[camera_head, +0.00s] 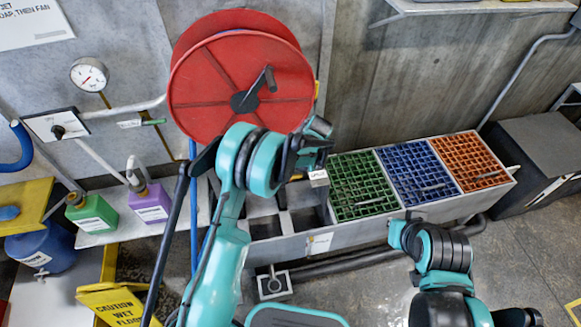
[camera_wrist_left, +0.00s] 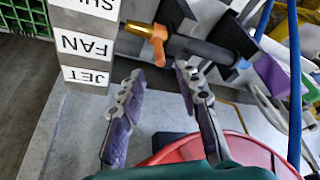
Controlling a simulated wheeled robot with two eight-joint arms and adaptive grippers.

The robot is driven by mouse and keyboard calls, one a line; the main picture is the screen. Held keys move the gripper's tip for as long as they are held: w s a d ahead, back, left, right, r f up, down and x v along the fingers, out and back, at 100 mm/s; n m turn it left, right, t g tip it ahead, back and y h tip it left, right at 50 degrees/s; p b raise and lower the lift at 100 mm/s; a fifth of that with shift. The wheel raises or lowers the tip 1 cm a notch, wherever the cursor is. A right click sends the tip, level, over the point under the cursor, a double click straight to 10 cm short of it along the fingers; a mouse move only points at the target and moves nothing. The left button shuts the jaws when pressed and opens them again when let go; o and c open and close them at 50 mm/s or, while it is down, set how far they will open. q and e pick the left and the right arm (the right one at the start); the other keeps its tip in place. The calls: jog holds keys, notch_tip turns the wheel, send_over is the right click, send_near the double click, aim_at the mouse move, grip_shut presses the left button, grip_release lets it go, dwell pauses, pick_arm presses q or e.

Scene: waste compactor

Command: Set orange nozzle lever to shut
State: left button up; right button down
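In the left wrist view, the orange nozzle lever (camera_wrist_left: 158,42) sits on a dark nozzle (camera_wrist_left: 203,50) lying across the top of the picture. Next to its left end is a grey post with white labels; the FAN label (camera_wrist_left: 85,46) and the JET label (camera_wrist_left: 86,76) are readable, and a third (camera_wrist_left: 100,6) is cut off at the top edge. I cannot tell which label the lever matches. My left gripper (camera_wrist_left: 157,92) is open and empty, its fingers apart just below the lever. In the head view this gripper (camera_head: 311,150) is by the hose reel, hiding the nozzle.
The red hose reel (camera_head: 240,80) is close to the left gripper. A trough (camera_head: 335,240) with green, blue and orange grates runs to the right. Bottles (camera_head: 92,212) and a yellow caution sign (camera_head: 115,303) are at the left. Part of my right arm shows at lower right.

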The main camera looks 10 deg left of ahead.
pick_arm(q)
jog(key=b+x, duration=0.2)
jog(key=x, duration=0.5)
grip_shut()
